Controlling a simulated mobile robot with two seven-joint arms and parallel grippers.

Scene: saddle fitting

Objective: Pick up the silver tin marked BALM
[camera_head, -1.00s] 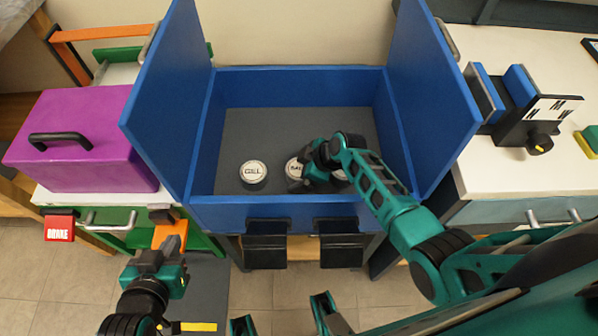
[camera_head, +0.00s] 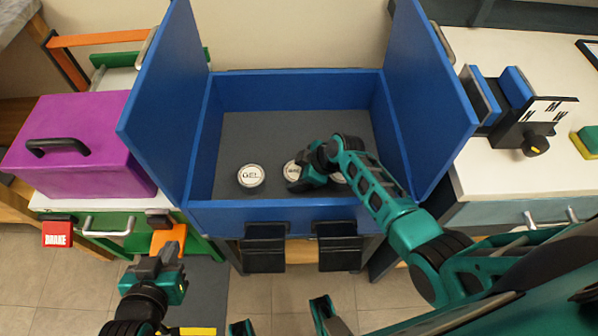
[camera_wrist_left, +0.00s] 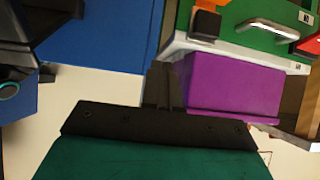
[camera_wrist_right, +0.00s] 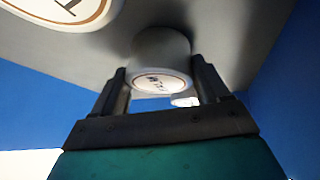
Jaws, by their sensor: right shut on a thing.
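The silver tin marked BALM (camera_head: 291,170) stands on the grey floor of the blue box, its white label partly covered by my right gripper (camera_head: 305,182). In the right wrist view, my right gripper (camera_wrist_right: 160,88) has a finger on each side of a silver tin (camera_wrist_right: 160,50) and is shut on it; its small label is hard to read there. A tin marked GEL (camera_head: 251,175) stands to the left. Another tin (camera_head: 338,178) is mostly hidden behind my right wrist. My left gripper (camera_head: 170,252) is outside the box, its fingers together and empty (camera_wrist_left: 163,85).
The blue box (camera_head: 290,90) has tall side panels left and right and a low front wall. A purple case (camera_head: 80,150) stands left on a green cabinet. A white counter (camera_head: 530,180) with a dark fixture is at right. The box's back floor is clear.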

